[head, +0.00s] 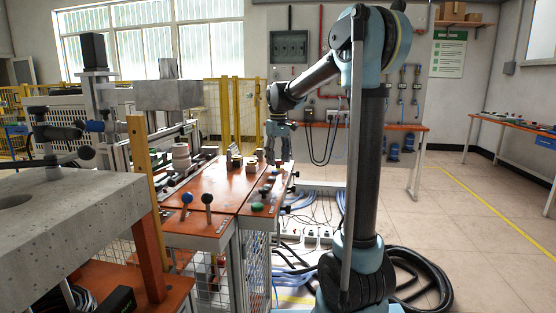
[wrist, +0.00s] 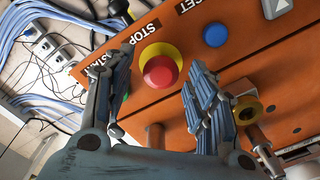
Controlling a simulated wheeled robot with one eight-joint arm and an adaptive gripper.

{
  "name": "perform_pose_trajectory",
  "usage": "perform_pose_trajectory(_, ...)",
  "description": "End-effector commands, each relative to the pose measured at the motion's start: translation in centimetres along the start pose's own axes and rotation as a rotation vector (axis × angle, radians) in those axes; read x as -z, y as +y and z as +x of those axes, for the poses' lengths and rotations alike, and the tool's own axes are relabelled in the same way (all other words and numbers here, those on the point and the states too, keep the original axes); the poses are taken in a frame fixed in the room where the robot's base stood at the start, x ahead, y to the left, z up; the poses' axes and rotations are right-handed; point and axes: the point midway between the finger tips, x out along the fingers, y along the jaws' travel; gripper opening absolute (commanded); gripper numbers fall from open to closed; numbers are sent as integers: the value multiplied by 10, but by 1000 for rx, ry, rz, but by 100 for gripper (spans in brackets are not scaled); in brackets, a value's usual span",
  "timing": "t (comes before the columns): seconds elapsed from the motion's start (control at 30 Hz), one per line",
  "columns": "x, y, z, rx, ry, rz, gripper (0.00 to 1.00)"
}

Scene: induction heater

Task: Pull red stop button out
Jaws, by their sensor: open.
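The red stop button (wrist: 159,72) is a round red cap in a yellow ring on the orange panel (wrist: 135,97), beside the label STOP. My gripper (wrist: 160,62) is open, with one finger left and one right of the button in the wrist view. The red cap shows between the fingers, and nothing is held. I cannot tell how far the fingertips are from the panel. In the head view my gripper (head: 278,151) points down over the orange panel's right side; the red button is too small to make out there.
A blue button (wrist: 215,35) sits right of the stop button, by a partly cut-off label. A yellow-ringed part (wrist: 248,110) lies close to the right finger. Two levers (head: 207,199) stand at the panel's front. Cables (wrist: 45,50) and sockets lie on the floor beside the panel.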

Motion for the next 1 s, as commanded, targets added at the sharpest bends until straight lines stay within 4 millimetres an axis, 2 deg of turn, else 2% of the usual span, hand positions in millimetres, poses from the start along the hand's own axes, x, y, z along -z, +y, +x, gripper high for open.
perform_pose_trajectory(0.03,0,0,0,0,0,0,45)
perform_pose_trajectory(0.23,0,0,0,0,0,0,0)
perform_pose_trajectory(0.4,0,0,-1,-1,0,0,0)
perform_pose_trajectory(0.6,0,1,-13,-1,0,1,0)
perform_pose_trajectory(0.8,1,1,-14,-2,1,1,0)
perform_pose_trajectory(0.83,1,1,-14,-2,1,1,33)
perform_pose_trajectory(0.9,1,1,-14,-2,1,1,49)
perform_pose_trajectory(1.0,0,1,-13,-1,1,1,52)
